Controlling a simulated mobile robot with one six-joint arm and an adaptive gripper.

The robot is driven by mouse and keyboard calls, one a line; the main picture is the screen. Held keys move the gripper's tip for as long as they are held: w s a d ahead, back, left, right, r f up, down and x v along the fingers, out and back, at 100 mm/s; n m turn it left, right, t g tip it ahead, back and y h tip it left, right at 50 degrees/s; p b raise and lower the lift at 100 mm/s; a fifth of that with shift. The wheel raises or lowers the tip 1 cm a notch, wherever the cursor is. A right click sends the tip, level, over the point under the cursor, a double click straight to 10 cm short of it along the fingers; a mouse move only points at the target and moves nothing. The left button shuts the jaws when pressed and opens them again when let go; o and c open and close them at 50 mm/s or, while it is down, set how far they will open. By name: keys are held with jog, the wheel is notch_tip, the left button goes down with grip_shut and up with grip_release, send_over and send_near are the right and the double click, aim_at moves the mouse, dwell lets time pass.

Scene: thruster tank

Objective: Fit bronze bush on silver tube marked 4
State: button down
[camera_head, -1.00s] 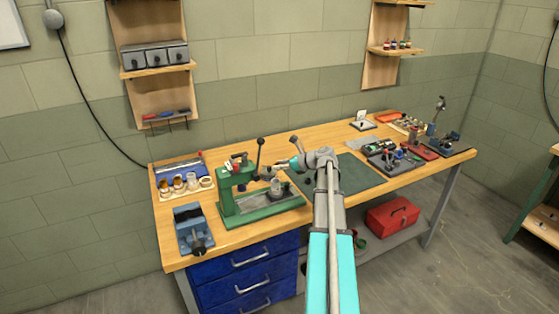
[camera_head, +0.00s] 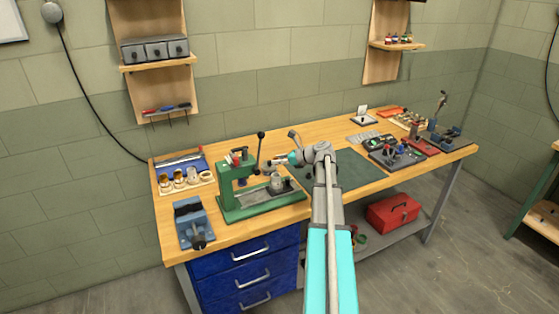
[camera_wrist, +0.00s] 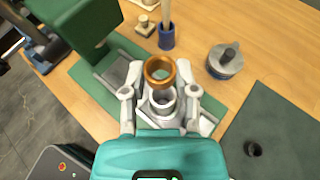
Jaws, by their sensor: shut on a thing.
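The bronze bush (camera_wrist: 148,72) is a ring held between the two fingertips of my gripper (camera_wrist: 160,74) in the wrist view. A silver tube (camera_wrist: 163,117) stands upright close by, just below the bush in that picture. In the head view the silver tube (camera_head: 277,184) stands on the bed of the green press (camera_head: 227,188), and my gripper (camera_head: 279,162) is just above it. The bush is too small to make out there. I cannot read a number on the tube, nor tell whether bush and tube touch.
The press column and black lever (camera_head: 260,152) stand close to my gripper. A blue vise (camera_head: 191,222) and a rack of pale and bronze parts (camera_head: 180,184) lie left. The dark green mat (camera_head: 362,171) at right is mostly clear. A grey round piece (camera_wrist: 225,64) stands nearby.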

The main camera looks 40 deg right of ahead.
jog(key=shift+f+b, duration=2.6)
jog(key=shift+f, duration=0.15)
jog(key=shift+c, duration=1.5)
grip_release()
jog(key=shift+r, duration=0.15)
